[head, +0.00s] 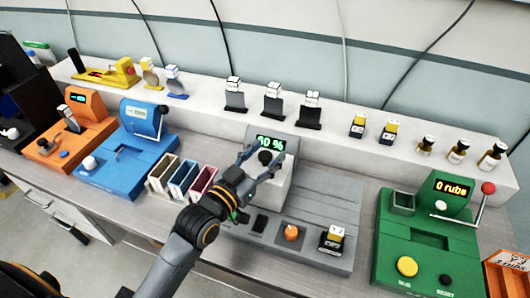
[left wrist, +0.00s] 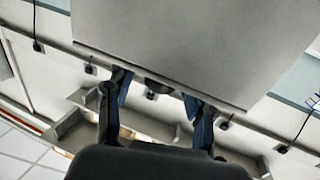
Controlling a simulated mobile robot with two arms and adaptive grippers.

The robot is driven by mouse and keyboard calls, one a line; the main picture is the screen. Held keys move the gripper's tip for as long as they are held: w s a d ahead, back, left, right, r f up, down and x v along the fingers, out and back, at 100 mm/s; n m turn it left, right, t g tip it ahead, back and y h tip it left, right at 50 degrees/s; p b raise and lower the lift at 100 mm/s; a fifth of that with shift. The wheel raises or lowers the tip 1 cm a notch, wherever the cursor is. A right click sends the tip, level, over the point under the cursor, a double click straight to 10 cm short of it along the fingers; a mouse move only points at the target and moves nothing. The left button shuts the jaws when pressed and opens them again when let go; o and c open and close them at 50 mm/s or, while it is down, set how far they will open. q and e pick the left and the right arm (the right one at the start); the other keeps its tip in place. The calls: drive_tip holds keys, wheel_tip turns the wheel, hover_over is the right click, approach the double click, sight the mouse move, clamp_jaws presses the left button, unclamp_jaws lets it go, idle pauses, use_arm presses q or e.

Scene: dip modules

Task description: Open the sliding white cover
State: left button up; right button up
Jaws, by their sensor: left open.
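The white cover (head: 276,192) is a pale box standing on the grey station in the middle of the bench, below a green "60 %" readout. A black knob (head: 265,157) shows on it. My left gripper (head: 262,162) is open, with its fingers spread on either side of the knob in the head view. Whether they touch it, I cannot tell. In the left wrist view the two fingers (left wrist: 158,100) are apart below a large pale grey panel, with small dark shapes between them. My gripper and forearm hide part of the cover. My right gripper is not in view.
The grey station (head: 318,258) carries an orange knob (head: 291,232) and a yellow-topped block (head: 332,237). Colored open bins (head: 183,178) and a blue machine (head: 125,165) stand left; a green machine (head: 425,245) stands right. Bottles and dark holders line the rear shelf.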

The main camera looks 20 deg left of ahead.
use_arm(q)
clamp_jaws()
